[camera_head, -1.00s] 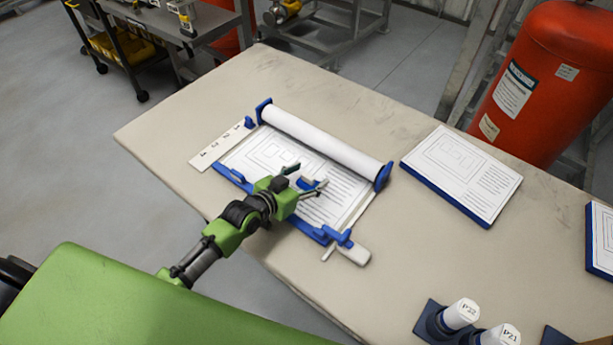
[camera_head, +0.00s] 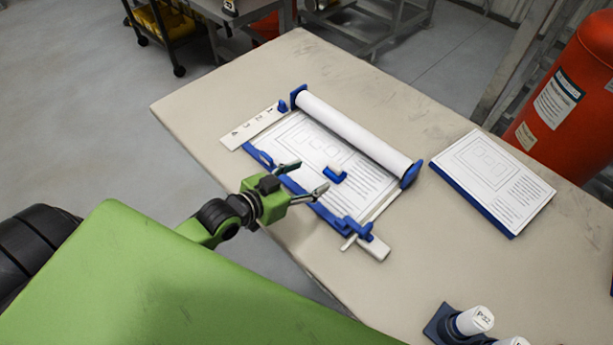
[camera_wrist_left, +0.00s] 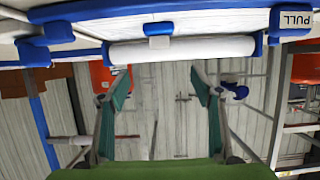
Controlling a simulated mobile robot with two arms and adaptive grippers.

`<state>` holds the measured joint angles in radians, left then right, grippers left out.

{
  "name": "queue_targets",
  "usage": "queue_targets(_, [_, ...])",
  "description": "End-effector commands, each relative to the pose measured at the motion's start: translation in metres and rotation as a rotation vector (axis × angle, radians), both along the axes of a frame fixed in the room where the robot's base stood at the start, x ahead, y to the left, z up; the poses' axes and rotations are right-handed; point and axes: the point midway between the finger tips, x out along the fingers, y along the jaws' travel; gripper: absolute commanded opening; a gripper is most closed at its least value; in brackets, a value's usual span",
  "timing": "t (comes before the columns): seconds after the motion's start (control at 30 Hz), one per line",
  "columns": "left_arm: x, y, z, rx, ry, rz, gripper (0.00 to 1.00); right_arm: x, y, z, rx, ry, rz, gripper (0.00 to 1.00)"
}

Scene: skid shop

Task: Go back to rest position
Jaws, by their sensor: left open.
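My left gripper (camera_head: 303,182) is open and empty in the head view, at the near edge of the paper-roll device (camera_head: 262,158). Its two fingertips are spread apart. A small blue and white piece (camera_head: 334,174) lies on the printed sheet (camera_head: 310,155) just beyond the fingers, apart from them. A white roll (camera_head: 350,131) in blue end holders spans the far side of the device. In the left wrist view the open fingers (camera_wrist_left: 160,92) hold nothing, and a white roll (camera_wrist_left: 180,50) and blue parts show above them. My right gripper is not in view.
The device lies on a beige table (camera_head: 225,85). A blue-edged printed board (camera_head: 495,178) lies to its right. White labelled cylinders (camera_head: 474,320) in dark blue holders stand at the near right. A red tank (camera_head: 565,95) stands behind the table. The table's left end is clear.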

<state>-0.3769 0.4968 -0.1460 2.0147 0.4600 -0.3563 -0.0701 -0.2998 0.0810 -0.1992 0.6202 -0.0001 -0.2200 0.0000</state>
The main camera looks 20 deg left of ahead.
Motion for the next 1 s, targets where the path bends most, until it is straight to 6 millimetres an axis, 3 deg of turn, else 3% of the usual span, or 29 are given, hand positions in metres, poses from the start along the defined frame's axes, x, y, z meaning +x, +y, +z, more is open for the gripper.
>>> queue_targets(0.53, [-0.001, 0.000, 0.000, 0.000, 0.001, 0.000, 0.59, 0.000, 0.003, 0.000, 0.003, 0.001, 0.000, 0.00])
queue_targets(0.67, [-0.009, -0.006, -0.005, 0.011, 0.040, -0.003, 0.59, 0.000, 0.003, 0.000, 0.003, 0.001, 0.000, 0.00])
queue_targets(0.77, [-0.027, -0.017, -0.016, 0.037, 0.125, -0.006, 0.59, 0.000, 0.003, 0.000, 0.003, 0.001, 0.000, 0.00])
queue_targets(1.0, [-0.101, -0.027, -0.042, 0.148, 0.430, 0.036, 0.59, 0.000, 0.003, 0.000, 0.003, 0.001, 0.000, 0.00])
